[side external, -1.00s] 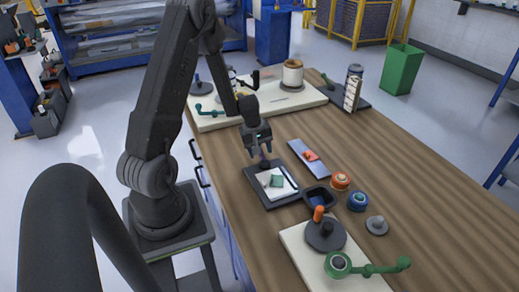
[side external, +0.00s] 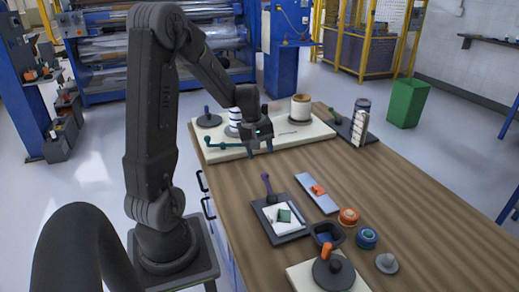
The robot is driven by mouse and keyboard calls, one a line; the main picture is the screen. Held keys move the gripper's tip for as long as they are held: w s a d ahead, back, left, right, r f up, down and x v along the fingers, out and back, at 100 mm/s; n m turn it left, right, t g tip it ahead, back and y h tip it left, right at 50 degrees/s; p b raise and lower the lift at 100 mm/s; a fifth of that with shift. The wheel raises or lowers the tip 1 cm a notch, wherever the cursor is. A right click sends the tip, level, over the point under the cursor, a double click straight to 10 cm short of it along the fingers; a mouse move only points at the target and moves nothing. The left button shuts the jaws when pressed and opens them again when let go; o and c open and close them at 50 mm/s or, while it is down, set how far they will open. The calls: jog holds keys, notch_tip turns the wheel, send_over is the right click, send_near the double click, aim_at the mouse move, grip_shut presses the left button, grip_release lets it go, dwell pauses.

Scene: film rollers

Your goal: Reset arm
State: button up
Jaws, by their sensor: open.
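My gripper (side external: 260,150) is open with nothing visible between its fingers. It hangs at the near edge of the far pale board (side external: 290,137), in front of the white spool (side external: 300,107). I cannot tell its exact height above the board. My arm is bent, with its elbow high at the upper left. A purple-handled tool (side external: 267,184) stands upright at the back of the dark tray (side external: 294,236), apart from my gripper. The tray also holds a white sheet and a green block (side external: 284,215).
A teal crank (side external: 225,145) lies left of my gripper. A blue-grey plate with an orange piece (side external: 318,189), a dark bin (side external: 326,233), orange (side external: 348,216) and blue (side external: 367,237) rolls and a grey knob (side external: 387,262) sit on the bench. The right bench surface is clear.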

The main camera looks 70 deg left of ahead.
jog(key=shift+r, duration=0.15)
jog(key=s+d+r+m+t, duration=0.1)
jog(key=s+d+r+m, duration=0.1)
jog(key=d+r+m, duration=0.6)
jog(key=s+d+r+m+t, duration=0.1)
jog(key=s+d+r+m, duration=0.2)
jog(key=d, duration=0.9)
jog(key=s+d+r+m+t, duration=0.1)
jog(key=s+d+r+m, duration=0.1)
jog(key=s+d+m, duration=0.2)
jog(key=shift+s+d+r+m, duration=0.4)
jog(key=shift+d+m, duration=0.2)
jog(key=shift+d, duration=0.4)
